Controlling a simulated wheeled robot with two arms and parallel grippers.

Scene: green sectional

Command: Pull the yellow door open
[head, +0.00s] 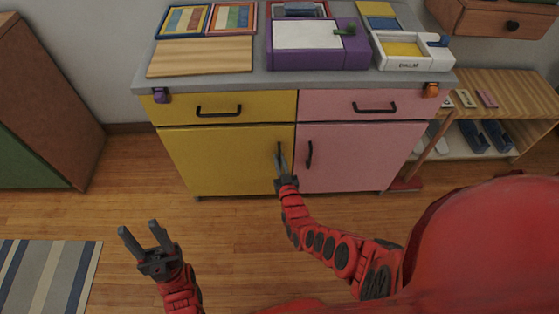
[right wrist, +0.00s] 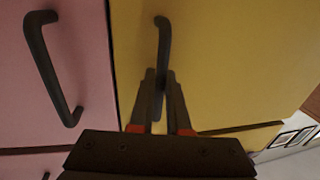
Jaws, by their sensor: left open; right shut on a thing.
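The yellow door (head: 228,160) is the lower left door of the cabinet and looks flush or almost flush with the pink door (head: 360,155) beside it. Its black vertical handle (right wrist: 163,40) is near its edge by the pink door. My right gripper (head: 281,160) is at this handle. In the right wrist view its fingers (right wrist: 160,76) are closed around the handle's lower part. The fingers hide part of the handle in the head view. My left gripper (head: 139,232) is open and empty above the floor, left of and well in front of the cabinet.
The pink door's handle (right wrist: 50,70) is close beside my right gripper. Yellow and pink drawers are above the doors. The grey cabinet top (head: 262,82) holds trays and boxes. A wooden shelf (head: 510,95) stands at right, a brown cabinet (head: 45,95) at left.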

